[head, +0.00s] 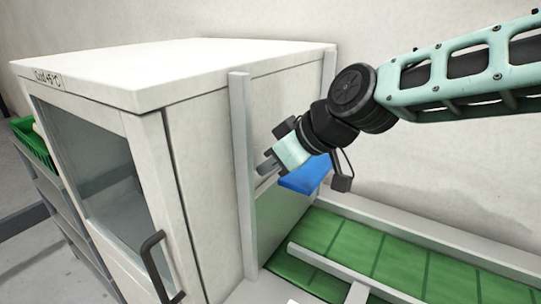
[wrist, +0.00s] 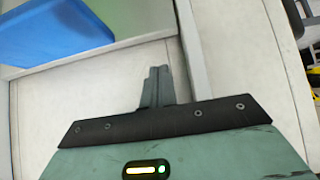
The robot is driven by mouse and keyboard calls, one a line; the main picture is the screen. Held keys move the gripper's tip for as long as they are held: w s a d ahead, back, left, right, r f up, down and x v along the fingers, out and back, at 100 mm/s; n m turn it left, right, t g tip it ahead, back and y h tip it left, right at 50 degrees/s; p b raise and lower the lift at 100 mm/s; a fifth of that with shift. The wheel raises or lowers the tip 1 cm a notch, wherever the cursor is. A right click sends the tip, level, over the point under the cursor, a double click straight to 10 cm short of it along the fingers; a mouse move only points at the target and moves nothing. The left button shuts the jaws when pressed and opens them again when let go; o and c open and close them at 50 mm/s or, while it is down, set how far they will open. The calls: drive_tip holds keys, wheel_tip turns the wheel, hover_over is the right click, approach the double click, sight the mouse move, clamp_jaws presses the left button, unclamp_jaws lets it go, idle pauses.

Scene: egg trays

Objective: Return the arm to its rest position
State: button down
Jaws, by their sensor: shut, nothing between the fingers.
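My gripper (head: 266,166) shows in the head view at the end of my mint-green and black arm. It is in front of the right side of a white cabinet, near a grey upright post. In the wrist view the two grey fingers of my gripper (wrist: 156,86) are together with nothing between them. I cannot tell from these views how close the fingertips are to the cabinet wall.
The white cabinet (head: 190,75) has a glass door (head: 90,165) and a dark handle (head: 157,268). The grey post (head: 242,175) stands at its side. A blue object (head: 306,176) is behind my gripper. Green panels (head: 400,265) with white rails lie at lower right. A green crate (head: 32,140) is far left.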

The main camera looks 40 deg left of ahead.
drive_tip(key=b+v, duration=0.2)
drive_tip(key=v, duration=0.7)
drive_tip(key=shift+d+r, duration=0.2)
drive_tip(key=s+d+f+m+h, duration=0.2)
drive_tip(key=s+d+f+m, duration=0.1)
drive_tip(key=d, duration=0.9)
drive_tip(key=s+d+f+m+h, duration=0.3)
drive_tip(key=d+f, duration=0.5)
drive_tip(key=d, duration=0.5)
drive_tip(key=s+d+f+m+t+h, duration=0.1)
drive_tip(key=s+d+f+m+h, duration=0.2)
drive_tip(key=d, duration=0.9)
drive_tip(key=s+f+m, duration=0.2)
drive_tip(key=s, duration=0.1)
drive_tip(key=shift+s+d+f, duration=0.2)
drive_tip(key=shift+s+f, duration=0.1)
drive_tip(key=shift+s, duration=0.1)
